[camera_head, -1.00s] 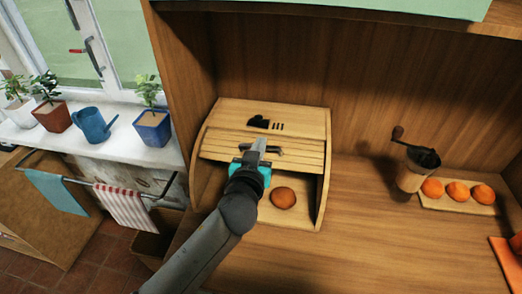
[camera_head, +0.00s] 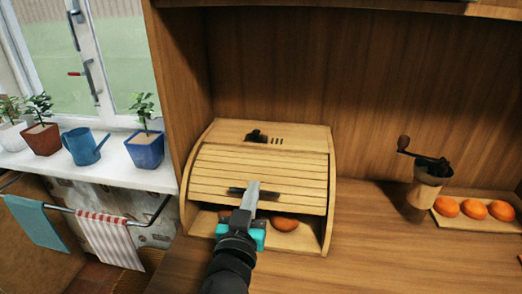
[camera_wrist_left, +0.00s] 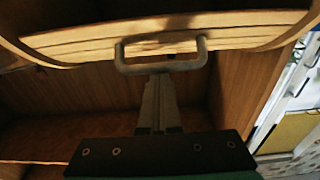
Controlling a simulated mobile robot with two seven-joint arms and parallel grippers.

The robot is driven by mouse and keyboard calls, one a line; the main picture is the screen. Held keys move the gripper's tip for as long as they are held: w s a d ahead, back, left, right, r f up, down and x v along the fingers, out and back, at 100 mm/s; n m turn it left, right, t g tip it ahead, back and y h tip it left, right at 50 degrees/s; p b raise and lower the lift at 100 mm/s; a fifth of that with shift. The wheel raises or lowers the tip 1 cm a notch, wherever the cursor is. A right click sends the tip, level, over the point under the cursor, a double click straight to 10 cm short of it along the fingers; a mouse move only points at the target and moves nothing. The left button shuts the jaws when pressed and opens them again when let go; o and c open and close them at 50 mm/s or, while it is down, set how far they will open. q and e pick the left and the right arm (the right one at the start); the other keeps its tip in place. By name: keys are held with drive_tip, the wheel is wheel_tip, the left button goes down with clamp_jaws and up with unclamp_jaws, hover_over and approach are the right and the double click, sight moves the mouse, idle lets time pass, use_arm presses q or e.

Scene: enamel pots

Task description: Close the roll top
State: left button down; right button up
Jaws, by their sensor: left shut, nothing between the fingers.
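The wooden bread box (camera_head: 265,134) stands on the counter with its slatted roll top (camera_head: 262,172) partly down. A gap at the bottom front shows a bread roll (camera_head: 284,223) inside, partly hidden by my gripper. The roll top's dark bar handle (camera_head: 282,196) is near the lower edge of the slats; it also shows in the left wrist view (camera_wrist_left: 160,66). My left gripper (camera_head: 250,190) is shut and empty, with its fingertips at the handle. Whether they touch it I cannot tell. My right gripper is not in view.
A coffee grinder (camera_head: 428,180) and a board (camera_head: 474,223) with orange-brown rolls stand on the counter to the right. The counter between them and the box is clear. A wooden side panel (camera_head: 180,80) rises left of the box; a blue watering can (camera_head: 84,146) stands on the windowsill.

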use_arm(q)
drive_tip(key=shift+s+a+f+b, duration=0.1)
drive_tip(key=shift+s+f+b, duration=0.45)
drive_tip(key=shift+f, duration=0.35)
drive_tip(key=shift+s+a+f+b, duration=0.1)
drive_tip(key=shift+s+f+b, duration=0.45)
drive_tip(key=shift+f, duration=0.35)
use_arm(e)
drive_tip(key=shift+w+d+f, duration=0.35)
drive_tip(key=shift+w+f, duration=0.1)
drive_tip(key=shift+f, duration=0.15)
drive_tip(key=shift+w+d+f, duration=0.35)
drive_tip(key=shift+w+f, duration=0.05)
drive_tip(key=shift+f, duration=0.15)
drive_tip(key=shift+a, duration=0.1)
